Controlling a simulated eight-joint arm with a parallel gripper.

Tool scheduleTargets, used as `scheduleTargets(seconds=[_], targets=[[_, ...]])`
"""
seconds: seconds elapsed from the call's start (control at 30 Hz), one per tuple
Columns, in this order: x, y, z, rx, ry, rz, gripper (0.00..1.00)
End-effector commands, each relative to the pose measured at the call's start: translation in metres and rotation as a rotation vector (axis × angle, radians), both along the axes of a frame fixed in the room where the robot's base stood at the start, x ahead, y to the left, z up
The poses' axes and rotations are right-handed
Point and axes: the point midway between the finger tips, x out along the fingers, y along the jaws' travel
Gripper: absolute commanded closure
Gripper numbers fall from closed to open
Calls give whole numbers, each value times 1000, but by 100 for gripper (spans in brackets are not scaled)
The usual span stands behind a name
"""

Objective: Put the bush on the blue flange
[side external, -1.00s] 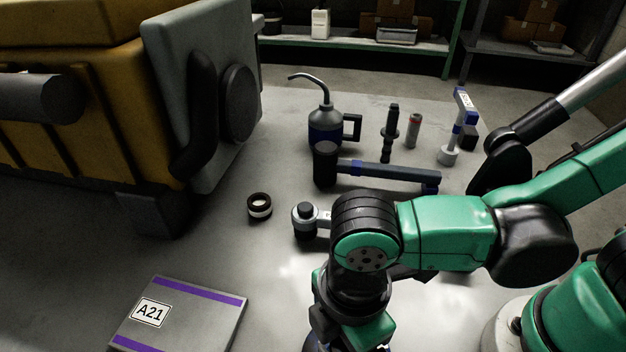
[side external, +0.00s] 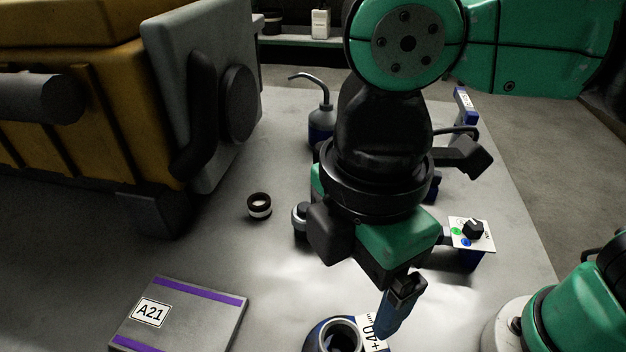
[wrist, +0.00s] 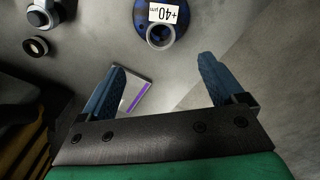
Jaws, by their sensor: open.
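The bush, seemingly the small dark-and-white ring (side external: 259,206), lies on the bench left of centre in the side view, open end up. It also shows at the upper left of the wrist view (wrist: 36,46). The blue flange (side external: 319,342), with a grey central bore and a "+40 µm" label, is at the bottom edge of the side view, partly cut off. In the wrist view the flange (wrist: 144,29) is at top centre. My gripper (wrist: 160,85) is open and empty, its blue fingers wide apart. It hangs above the bench near the flange, away from the bush.
A flat A21 plate (side external: 205,312) with purple stripes lies at front left. A yellow-grey engine (side external: 215,110) stands at the left. A round-headed tool (side external: 300,216) and an oil can (side external: 322,118) are partly behind my arm. A small knob panel (side external: 484,236) is at the right.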

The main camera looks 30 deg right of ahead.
Motion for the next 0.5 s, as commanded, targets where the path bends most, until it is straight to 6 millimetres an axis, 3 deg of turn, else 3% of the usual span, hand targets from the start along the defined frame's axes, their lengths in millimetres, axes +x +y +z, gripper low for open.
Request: scheduleTargets(seconds=[0.17,0.27,0.4,0.5], targets=[[18,-16,-1,44,-36,-148,11],[46,-46,-10,125,-108,-409,11],[82,-105,-25,262,-251,-853,11],[96,-146,-32,348,-352,-1120,11]])
